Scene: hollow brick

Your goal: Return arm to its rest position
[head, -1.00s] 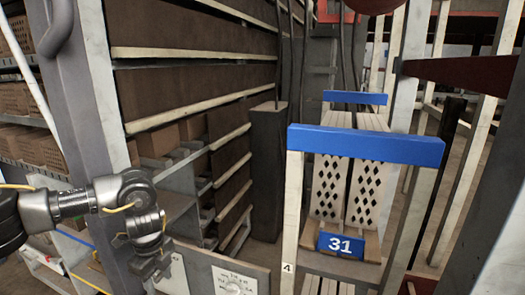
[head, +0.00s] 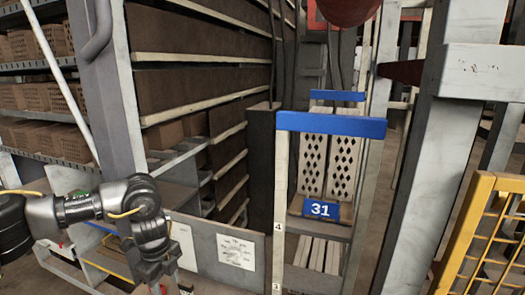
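My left arm (head: 110,205) comes in from the left in the head view, bent at the elbow, with its lower part hanging down near the bottom edge. Its gripper end is cut off by the bottom of the picture, so its fingers do not show. No held thing is visible. My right arm and gripper are not in view.
Brick shelves (head: 35,100) stand at left. A grey post (head: 425,150) and yellow mesh fence (head: 485,235) stand at right.

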